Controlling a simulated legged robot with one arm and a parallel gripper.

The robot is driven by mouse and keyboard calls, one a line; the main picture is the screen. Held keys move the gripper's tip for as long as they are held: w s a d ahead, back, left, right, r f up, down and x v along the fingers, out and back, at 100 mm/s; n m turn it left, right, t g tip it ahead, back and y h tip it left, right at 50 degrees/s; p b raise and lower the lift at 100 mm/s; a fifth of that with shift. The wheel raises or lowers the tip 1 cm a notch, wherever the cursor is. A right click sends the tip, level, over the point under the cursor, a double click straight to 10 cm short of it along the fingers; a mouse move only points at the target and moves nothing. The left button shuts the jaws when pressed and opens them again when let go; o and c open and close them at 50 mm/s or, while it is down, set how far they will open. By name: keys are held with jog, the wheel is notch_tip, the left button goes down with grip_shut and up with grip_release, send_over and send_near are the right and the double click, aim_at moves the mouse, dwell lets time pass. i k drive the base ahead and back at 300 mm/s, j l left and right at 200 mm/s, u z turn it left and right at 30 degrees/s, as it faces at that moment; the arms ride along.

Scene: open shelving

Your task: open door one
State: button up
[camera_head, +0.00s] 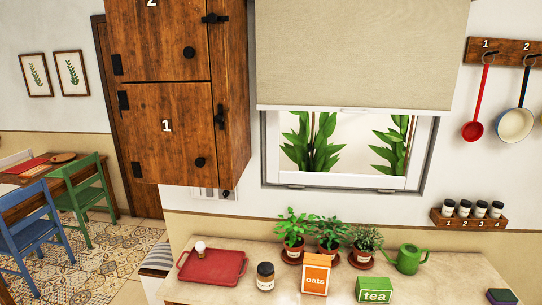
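A tall brown wooden cabinet hangs on the wall at the upper left. Its lower door, door one (180,140), bears a white number 1 and looks shut. It has a round black knob (199,162) at its lower right and black hinges on its left edge. Another black fitting (220,116) sits at the cabinet's right edge near the top of door one. Above it is door two (158,45), with its own black knob (189,53); it looks shut too. My gripper is not in view.
Below the cabinet, a counter (220,291) carries a red tray (212,267), a jar (265,276), an oats box (316,274), a tea box (374,290), potted plants and a green watering can (408,259). A blue chair (35,225) and green chair (90,200) stand left. The space before door one looks clear.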

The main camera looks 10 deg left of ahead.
aim_at(169, 128)
jog(key=j+z, duration=0.25)
jog(key=j, duration=0.55)
jog(key=k+j+z, duration=0.1)
jog(key=j+z, duration=0.15)
jog(key=j, duration=0.5)
